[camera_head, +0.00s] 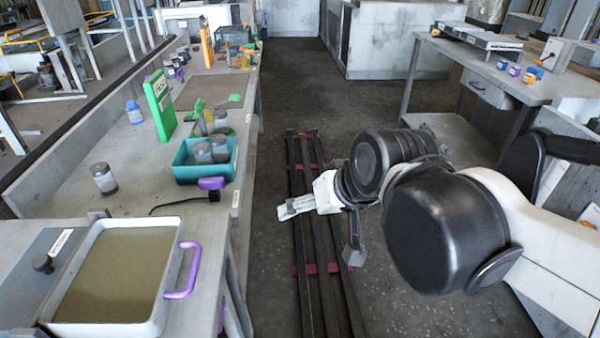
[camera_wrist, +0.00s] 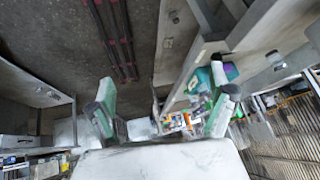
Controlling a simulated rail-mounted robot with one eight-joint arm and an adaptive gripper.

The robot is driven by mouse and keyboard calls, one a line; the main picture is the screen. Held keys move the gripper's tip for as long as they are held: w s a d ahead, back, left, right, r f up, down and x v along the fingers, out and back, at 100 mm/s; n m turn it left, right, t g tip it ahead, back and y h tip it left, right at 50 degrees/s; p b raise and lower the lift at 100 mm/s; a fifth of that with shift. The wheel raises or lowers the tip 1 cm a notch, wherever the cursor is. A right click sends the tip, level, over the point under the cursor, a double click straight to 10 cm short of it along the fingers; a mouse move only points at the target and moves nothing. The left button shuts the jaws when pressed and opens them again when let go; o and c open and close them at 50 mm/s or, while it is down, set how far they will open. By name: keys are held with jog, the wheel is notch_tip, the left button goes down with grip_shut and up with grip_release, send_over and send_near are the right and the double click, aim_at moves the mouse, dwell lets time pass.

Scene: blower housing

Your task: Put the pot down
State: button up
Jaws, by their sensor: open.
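My gripper (camera_head: 320,236) is open and empty, above the floor aisle to the right of the left bench. Its two fingers stand wide apart in the wrist view (camera_wrist: 163,105), with nothing between them. The most pot-like thing is a white rectangular pan (camera_head: 174,248) with a purple handle (camera_head: 184,272) and a flat brownish surface inside. It stands level at the near end of the left bench, apart from my gripper and to its left. I cannot tell whether this is the pot.
The left bench (camera_head: 140,190) carries a teal bin (camera_head: 205,173) with grey jars, a loose jar (camera_head: 103,179), a green panel (camera_head: 159,102) and a blue bottle (camera_head: 134,113). Dark rails (camera_head: 322,290) lie on the floor. A right-hand table (camera_head: 470,55) holds small jars. The aisle beyond is clear.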

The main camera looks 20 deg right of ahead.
jog(key=shift+n+h, duration=0.3)
jog(key=shift+h, duration=0.4)
jog(key=s+d, duration=0.1)
jog(key=s, duration=0.1)
jog(key=s+d+f, duration=0.1)
jog(key=shift+s+d, duration=0.35)
jog(key=shift+d, duration=0.05)
notch_tip(320, 180, up, 6)
jog(key=p, duration=0.6)
jog(key=shift+f, duration=0.1)
